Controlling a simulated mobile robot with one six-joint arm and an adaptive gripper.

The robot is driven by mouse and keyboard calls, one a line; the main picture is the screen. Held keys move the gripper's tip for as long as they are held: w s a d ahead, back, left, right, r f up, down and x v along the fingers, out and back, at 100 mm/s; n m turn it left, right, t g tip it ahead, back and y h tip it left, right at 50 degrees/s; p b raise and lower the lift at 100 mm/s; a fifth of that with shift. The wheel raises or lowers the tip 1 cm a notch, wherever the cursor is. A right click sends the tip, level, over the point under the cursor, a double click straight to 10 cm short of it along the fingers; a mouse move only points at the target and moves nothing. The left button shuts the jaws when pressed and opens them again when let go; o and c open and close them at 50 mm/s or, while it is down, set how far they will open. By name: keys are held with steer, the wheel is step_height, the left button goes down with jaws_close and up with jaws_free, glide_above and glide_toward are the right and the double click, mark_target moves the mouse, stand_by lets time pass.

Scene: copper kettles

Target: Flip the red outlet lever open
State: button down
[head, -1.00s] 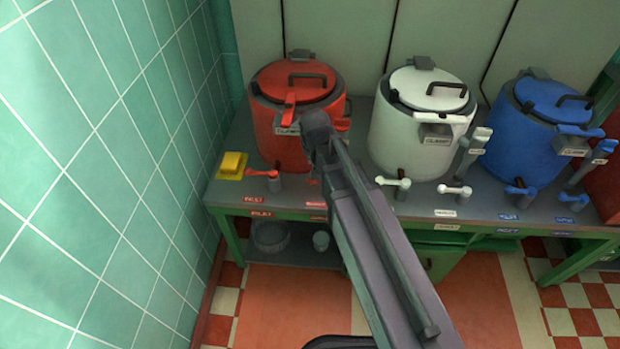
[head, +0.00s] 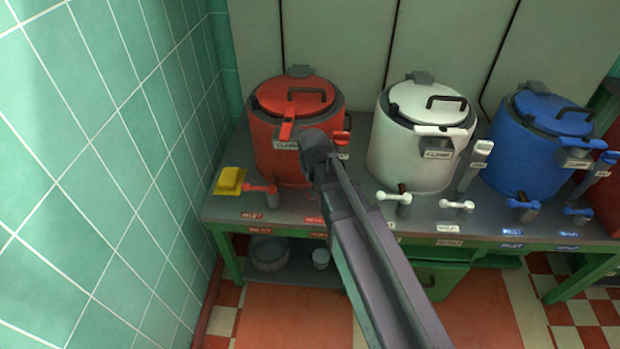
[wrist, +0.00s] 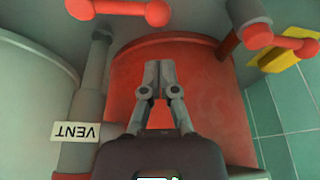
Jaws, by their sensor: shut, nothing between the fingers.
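The red kettle (head: 270,150) stands at the left of the bench. One red lever (head: 260,188) stands on a grey post at its front left; it also shows at the right in the wrist view (wrist: 285,42). A second red lever (wrist: 118,9) shows at the top left of the wrist view; my arm hides it in the head view. I cannot read which one is the outlet. My gripper (wrist: 158,72) is shut and empty, with its fingertips over the red kettle's body in the wrist view, apart from both levers. My arm hides it in the head view.
A grey pipe with a VENT tag (wrist: 76,131) runs left of my fingers. A yellow block (head: 229,181) lies left of the kettle, near the tiled wall (head: 100,150). The white kettle (head: 410,155) and blue kettle (head: 530,150) stand to the right with their own levers.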

steer(key=shift+b+x, duration=3.35)
steer(key=shift+x, duration=0.55)
steer(key=shift+s+a, duration=0.15)
